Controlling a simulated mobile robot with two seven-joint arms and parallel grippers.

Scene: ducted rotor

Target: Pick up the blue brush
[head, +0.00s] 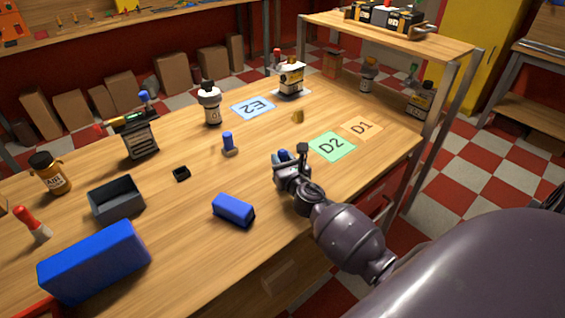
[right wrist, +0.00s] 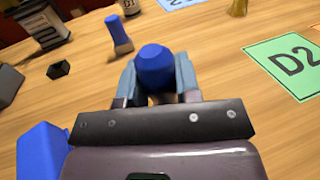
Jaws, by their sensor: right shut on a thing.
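My right gripper (head: 290,166) is low over the workbench, left of the green D2 card. It is shut on an upright blue-handled thing that looks like the blue brush (right wrist: 155,67). In the right wrist view its rounded blue top shows between the fingers, and the fingers hide most of its lower part. I cannot tell whether it still touches the bench. A second blue-handled piece (head: 228,143) with a tan-grey foot stands to the left, apart from the gripper. It also shows in the right wrist view (right wrist: 118,35). My left gripper is not in view.
The green D2 card (head: 332,146), orange D1 card (head: 361,126) and blue E2 card (head: 253,108) lie flat. A blue block (head: 233,209) and a grey open box (head: 116,198) are left of my right arm. A raised shelf (head: 385,36) stands at the back right.

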